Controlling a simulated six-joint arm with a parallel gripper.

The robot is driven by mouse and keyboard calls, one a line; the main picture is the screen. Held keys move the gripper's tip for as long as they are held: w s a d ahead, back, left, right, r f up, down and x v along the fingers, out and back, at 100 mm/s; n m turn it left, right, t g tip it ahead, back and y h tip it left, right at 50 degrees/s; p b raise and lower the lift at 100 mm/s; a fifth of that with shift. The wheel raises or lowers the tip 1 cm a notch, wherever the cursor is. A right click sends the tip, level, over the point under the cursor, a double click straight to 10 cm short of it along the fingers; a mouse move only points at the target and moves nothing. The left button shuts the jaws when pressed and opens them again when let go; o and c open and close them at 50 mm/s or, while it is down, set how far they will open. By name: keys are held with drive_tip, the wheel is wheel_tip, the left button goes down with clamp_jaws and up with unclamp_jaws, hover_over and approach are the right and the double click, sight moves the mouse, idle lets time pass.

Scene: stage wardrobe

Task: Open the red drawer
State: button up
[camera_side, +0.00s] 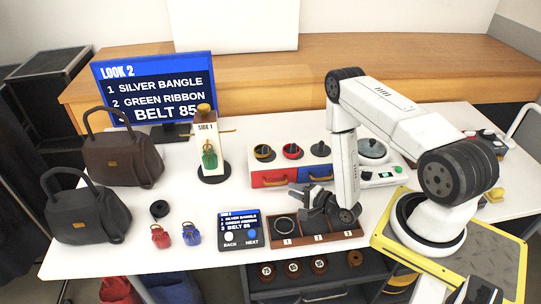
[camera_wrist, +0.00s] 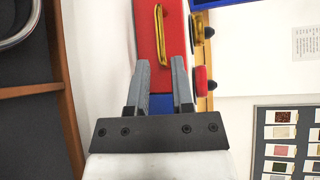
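The red drawer (camera_side: 270,179) is the left one in the front of a small grey unit and appears shut. Its gold handle (camera_wrist: 158,36) shows clearly in the wrist view, across the red front (camera_wrist: 174,22). My gripper (camera_side: 296,190) is in front of the unit, low, above the compartment tray. In the wrist view my gripper (camera_wrist: 160,62) is open, with its two fingers apart and nothing between them. The blue drawer (camera_side: 321,171) is to the right and partly shows between the fingers.
The compartment tray (camera_side: 330,242) lies just in front of the unit, under my gripper. Stands with yellow, red and black items (camera_side: 292,151) are on the unit's top. A blue-and-black button panel (camera_side: 240,229) is left of the tray. A white scale (camera_side: 380,178) stands at right.

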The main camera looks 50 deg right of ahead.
sight(277, 183)
drive_tip(key=shift+w+f, duration=0.2)
drive_tip(key=shift+w, duration=1)
drive_tip(key=shift+w+f, duration=0.15)
drive_tip(key=shift+w, duration=1)
drive_tip(key=shift+w+f, duration=0.2)
drive_tip(key=shift+w, duration=1)
clamp_jaws()
